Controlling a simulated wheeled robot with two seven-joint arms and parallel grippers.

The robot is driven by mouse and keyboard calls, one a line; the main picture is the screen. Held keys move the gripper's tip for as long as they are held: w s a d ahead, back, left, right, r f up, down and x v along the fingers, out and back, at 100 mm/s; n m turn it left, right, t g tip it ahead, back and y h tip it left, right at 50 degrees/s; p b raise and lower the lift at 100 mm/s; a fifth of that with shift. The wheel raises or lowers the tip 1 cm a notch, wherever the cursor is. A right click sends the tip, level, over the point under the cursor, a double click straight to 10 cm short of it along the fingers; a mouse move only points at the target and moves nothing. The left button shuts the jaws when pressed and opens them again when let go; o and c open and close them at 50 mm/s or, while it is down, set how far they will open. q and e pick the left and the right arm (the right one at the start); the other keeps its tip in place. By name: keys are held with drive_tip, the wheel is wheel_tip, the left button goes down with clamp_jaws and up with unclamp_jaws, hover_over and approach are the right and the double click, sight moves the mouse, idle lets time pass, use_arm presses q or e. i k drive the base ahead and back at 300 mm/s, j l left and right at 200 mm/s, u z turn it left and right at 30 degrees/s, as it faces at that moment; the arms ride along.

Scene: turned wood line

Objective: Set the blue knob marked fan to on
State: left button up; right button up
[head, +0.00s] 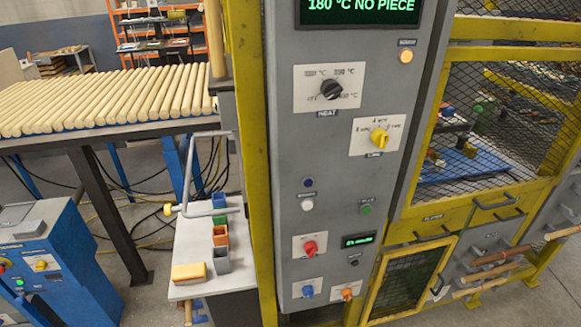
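A small blue knob (308,292) sits on a light plate low on the front of the grey control cabinet (350,190). Its lettering is too small to read, so I cannot tell which position it points to. An orange knob (346,293) is on a similar plate just to its right. A red knob (310,247) is above it. Neither of my grippers is in view, and nothing covers the blue knob.
Higher on the cabinet are a black heat knob (332,90), a yellow knob (380,139) and a green display (362,10). A small shelf (200,241) with colored bins is at left. A yellow mesh guard (490,120) stands at right.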

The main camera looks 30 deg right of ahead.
sight(307, 290)
drive_tip(key=z, duration=0.95)
